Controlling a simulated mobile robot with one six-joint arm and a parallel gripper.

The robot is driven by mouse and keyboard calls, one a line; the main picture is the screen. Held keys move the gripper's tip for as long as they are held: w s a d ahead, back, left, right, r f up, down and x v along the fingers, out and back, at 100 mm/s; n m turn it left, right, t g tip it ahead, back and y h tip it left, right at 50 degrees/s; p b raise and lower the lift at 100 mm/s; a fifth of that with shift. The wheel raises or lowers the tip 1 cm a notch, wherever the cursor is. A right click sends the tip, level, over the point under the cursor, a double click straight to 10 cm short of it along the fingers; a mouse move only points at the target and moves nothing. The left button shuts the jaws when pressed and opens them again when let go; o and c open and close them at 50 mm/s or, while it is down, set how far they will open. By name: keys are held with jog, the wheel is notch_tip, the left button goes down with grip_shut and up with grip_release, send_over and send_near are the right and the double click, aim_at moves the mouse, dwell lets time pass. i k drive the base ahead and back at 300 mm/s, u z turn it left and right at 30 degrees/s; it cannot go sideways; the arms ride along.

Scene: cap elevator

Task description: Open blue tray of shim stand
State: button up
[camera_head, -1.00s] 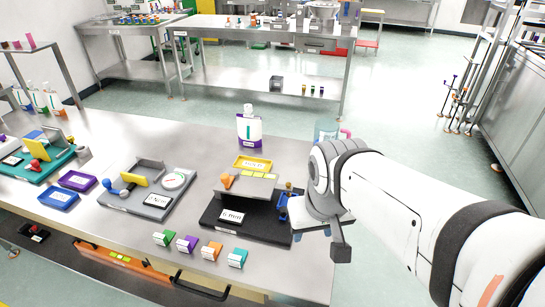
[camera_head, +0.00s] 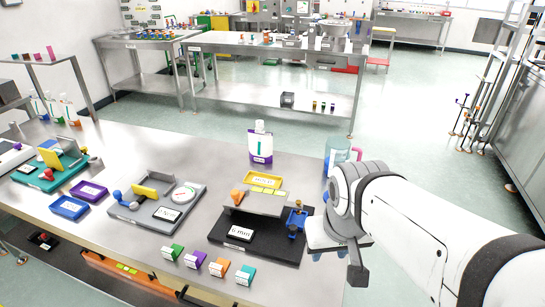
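The shim stand has a black base (camera_head: 262,242) with a "6 mm" label, a grey raised plate (camera_head: 250,204) and an orange block on the plate's left end. A blue part (camera_head: 296,221), which looks like the blue tray, is at the stand's right side with a small brown piece by it. I cannot tell how far it is open. My gripper (camera_head: 355,270) is just right of the stand, at the table's right edge, pointing down. It appears apart from the blue part. Its fingers are mostly hidden by its own body, so its opening does not show.
Behind the stand are a yellow tray (camera_head: 263,179) and a white-and-purple bottle (camera_head: 260,145). A clear cup (camera_head: 337,152) stands behind my arm. Several coloured blocks (camera_head: 194,258) line the front edge. A grey gauge stand (camera_head: 160,208) is to the left.

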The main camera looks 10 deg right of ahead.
aim_at(296, 221)
jog(key=z, duration=0.95)
jog(key=k, duration=1.1)
jog(key=u, duration=0.85)
jog(key=i, duration=1)
jog(key=u, duration=0.05)
